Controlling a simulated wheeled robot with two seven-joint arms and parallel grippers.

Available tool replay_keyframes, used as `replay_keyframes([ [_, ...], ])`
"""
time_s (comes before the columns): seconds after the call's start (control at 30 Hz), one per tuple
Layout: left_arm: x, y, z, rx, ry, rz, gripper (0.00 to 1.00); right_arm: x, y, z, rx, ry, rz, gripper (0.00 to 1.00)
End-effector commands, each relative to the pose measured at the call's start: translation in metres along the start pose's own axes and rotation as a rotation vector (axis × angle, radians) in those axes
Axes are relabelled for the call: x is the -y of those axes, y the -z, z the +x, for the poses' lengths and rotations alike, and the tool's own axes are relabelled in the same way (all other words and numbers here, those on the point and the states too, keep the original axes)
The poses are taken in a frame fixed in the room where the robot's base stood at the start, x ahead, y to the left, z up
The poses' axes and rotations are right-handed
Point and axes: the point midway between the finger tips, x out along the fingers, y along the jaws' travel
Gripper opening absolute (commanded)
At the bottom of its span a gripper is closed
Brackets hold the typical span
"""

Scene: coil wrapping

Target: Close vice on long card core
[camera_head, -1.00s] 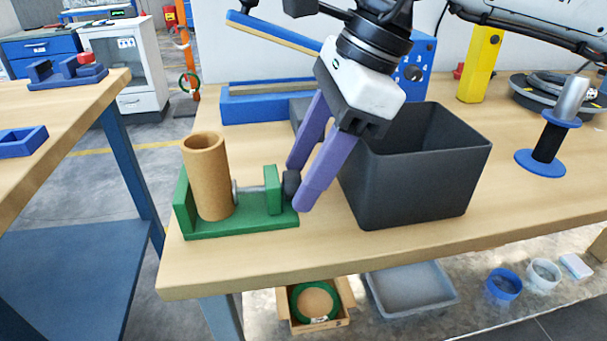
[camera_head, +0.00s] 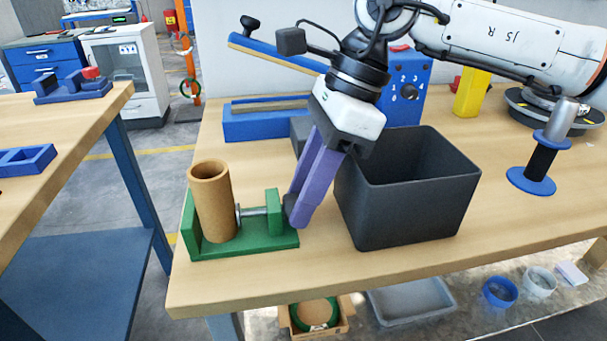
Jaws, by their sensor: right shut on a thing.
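The green vice (camera_head: 247,243) sits near the front left corner of the wooden table. The long card core (camera_head: 211,203), a brown open tube, stands upright in it, leaning slightly, between the left green jaw and the screw end. The metal screw (camera_head: 252,211) reaches the core's right side or nearly so; exact contact is hard to tell. My right gripper (camera_head: 296,215) comes down from the upper right, its purple fingers shut on the dark vice knob (camera_head: 291,206) at the right end, which they partly hide. My left gripper is not in view.
A dark grey bin (camera_head: 405,205) stands just right of my right gripper. Behind are a blue tool with a raised lever (camera_head: 275,52) and a blue box with a dial (camera_head: 405,92). A blue spool stand (camera_head: 540,150) is at the right. The front table strip is clear.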

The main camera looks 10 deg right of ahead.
Motion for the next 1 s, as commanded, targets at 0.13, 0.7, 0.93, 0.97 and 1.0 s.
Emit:
replay_keyframes([
  [0.13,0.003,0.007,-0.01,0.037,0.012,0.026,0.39,0.002,-0.003,-0.006,-0.002,-0.104,0.045,0.06],
  [0.7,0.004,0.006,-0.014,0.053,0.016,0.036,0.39,0.004,0.0,-0.001,-0.004,-0.189,0.079,0.32],
  [0.93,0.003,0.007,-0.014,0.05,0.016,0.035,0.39,0.004,0.0,0.0,-0.005,-0.189,0.079,0.48],
  [0.97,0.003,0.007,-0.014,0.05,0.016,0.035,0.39,0.004,0.0,0.0,-0.005,-0.189,0.079,0.48],
  [1.0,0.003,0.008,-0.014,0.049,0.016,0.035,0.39,0.004,0.0,0.0,-0.005,-0.189,0.079,0.48],
])
